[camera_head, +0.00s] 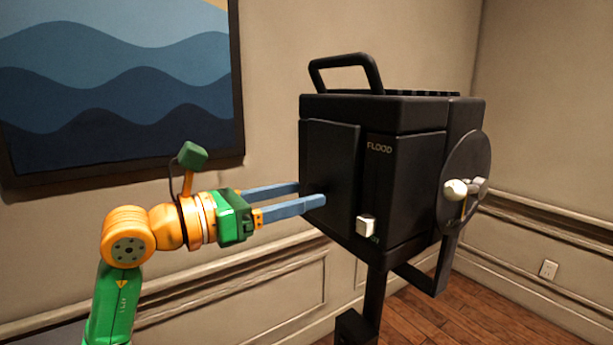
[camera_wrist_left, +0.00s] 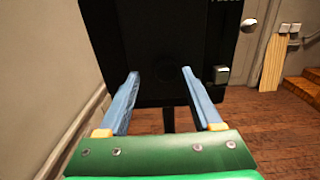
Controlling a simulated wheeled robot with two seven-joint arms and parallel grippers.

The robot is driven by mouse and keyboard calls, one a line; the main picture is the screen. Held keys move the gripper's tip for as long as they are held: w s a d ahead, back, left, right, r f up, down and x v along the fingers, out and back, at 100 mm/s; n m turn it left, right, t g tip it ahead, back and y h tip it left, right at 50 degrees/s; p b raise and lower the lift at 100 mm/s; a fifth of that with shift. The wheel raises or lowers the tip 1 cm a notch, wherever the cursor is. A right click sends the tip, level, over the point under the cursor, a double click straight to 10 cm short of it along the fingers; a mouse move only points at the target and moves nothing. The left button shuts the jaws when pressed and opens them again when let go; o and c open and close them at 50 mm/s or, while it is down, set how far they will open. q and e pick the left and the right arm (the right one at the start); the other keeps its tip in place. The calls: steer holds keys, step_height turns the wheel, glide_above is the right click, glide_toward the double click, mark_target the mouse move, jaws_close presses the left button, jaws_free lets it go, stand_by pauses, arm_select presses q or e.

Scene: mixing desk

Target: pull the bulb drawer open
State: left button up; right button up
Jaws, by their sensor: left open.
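A black lamp housing (camera_head: 405,175) marked "FLOOD" stands on a dark post. Its left part has a flat, slightly raised black panel (camera_head: 330,170); I cannot tell for certain whether this is the bulb drawer. My left gripper (camera_head: 312,194) is open, its two blue fingers pointing at the panel's lower left side. In the left wrist view the dark box face (camera_wrist_left: 160,30) fills the space ahead of the spread fingers (camera_wrist_left: 160,72), and nothing is clearly held between them. Any handle there is too dark to make out. My right gripper is not in view.
A small white switch (camera_head: 366,226) sits low on the housing, and a round black disc with pale knobs (camera_head: 466,188) is on its right side. A carry handle (camera_head: 345,68) is on top. A framed wave picture (camera_head: 120,80) hangs behind my arm. Wooden floor (camera_head: 480,305) lies below.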

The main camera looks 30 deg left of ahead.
arm_select(q)
steer(key=shift+w+d+r, duration=0.1)
steer(key=shift+w+d, duration=0.05)
steer(key=shift+w, duration=0.45)
steer(key=shift+w+d, duration=0.1)
steer(key=shift+d, duration=0.2)
steer(key=shift+s+d, duration=0.2)
steer(key=shift+d, duration=0.2)
steer(key=shift+a, duration=0.2)
jaws_close()
